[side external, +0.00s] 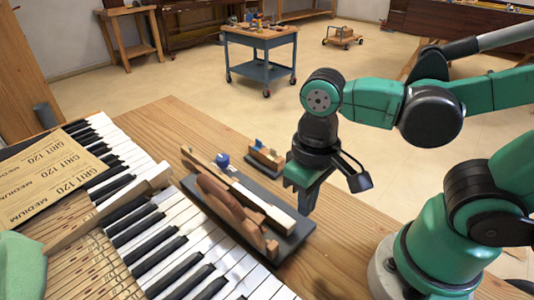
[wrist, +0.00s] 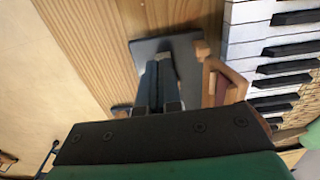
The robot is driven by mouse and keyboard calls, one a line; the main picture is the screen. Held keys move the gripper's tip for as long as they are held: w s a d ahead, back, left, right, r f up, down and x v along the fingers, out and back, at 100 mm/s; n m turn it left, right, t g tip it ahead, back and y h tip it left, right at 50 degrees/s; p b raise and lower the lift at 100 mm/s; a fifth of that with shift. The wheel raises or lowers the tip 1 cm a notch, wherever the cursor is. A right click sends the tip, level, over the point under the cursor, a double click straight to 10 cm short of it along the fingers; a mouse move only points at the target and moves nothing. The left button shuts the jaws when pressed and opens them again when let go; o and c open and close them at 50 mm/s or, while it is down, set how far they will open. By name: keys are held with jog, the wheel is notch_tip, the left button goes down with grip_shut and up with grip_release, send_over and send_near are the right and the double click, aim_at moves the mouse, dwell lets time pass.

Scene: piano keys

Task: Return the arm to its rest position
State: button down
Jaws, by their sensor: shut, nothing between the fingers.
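In the wrist view my gripper (wrist: 160,88) shows as dark fingers in front of the board (wrist: 190,47). My green and black arm reaches in from the right, bent at its joints. I cannot tell whether the fingertips touch the bench or board.
A small wooden block tool (side external: 265,155) sits behind. Piano keys (side external: 205,240) and a sandpaper sheet (side external: 50,175) fill the left. A blue cart (side external: 262,70) stands on the open floor behind.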

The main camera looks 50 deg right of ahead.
jog(key=w+d+r+t, duration=0.4)
jog(key=w+d+t, duration=0.2)
jog(key=w+t, duration=0.1)
jog(key=shift+w, duration=0.5)
jog(key=shift+d, duration=0.1)
